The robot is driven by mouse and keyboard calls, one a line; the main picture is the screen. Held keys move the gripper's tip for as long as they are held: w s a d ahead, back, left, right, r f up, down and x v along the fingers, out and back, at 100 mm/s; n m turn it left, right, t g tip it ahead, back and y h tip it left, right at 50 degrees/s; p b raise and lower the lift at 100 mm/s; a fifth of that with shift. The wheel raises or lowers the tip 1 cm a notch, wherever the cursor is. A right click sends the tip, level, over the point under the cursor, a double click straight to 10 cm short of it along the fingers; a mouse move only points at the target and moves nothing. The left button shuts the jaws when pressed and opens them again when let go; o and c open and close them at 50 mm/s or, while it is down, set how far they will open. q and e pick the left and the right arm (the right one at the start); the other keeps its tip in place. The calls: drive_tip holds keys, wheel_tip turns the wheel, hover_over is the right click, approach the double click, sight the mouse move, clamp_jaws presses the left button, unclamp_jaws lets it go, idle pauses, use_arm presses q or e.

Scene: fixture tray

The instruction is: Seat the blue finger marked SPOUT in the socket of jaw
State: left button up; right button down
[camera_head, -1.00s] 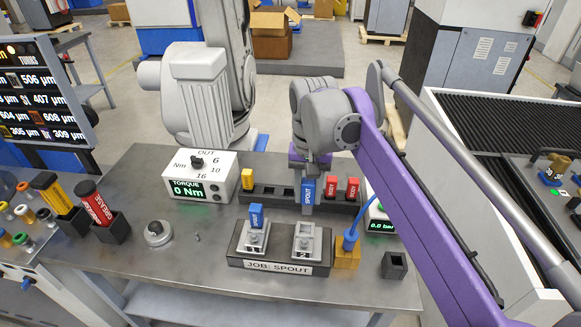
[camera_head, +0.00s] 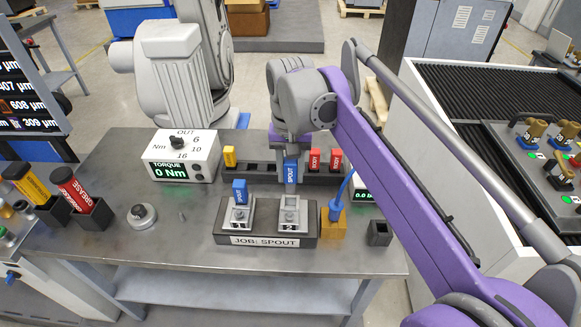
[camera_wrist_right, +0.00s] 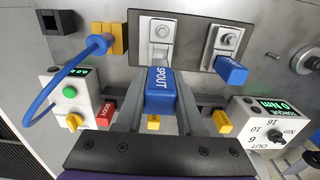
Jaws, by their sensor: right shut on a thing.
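My right gripper (camera_head: 290,160) is shut on a blue finger marked SPOUT (camera_head: 291,173) at the dark rack (camera_head: 262,176). The finger also shows between the gripper's fingers in the right wrist view (camera_wrist_right: 162,92). I cannot tell whether its lower end is clear of the rack. In front stands a dark fixture block (camera_head: 225,234) labelled JOB: SPOUT, with two grey jaws. The left jaw (camera_head: 238,215) holds another blue finger (camera_head: 240,190). The right jaw (camera_head: 289,215), marked 2, has no finger in it. My left gripper is not in view.
A torque box (camera_head: 181,156) stands behind at left. A yellow block (camera_head: 333,228) with a blue cable and a small dark holder (camera_head: 379,233) stand right of the fixture.

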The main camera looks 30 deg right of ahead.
sight(290, 161)
drive_tip(key=shift+f+b, duration=0.75)
drive_tip(key=shift+f, duration=0.9)
drive_tip(key=shift+p, duration=0.55)
idle(0.5)
drive_tip(key=shift+f+b, duration=1.15)
drive_tip(key=shift+f, duration=1.05)
drive_tip(key=shift+c, duration=2.2)
unclamp_jaws()
drive_tip(key=shift+r, duration=0.1)
wheel_tip(290, 161, up, 11)
drive_tip(key=shift+f+p, duration=0.1)
drive_tip(key=shift+p, duration=0.6)
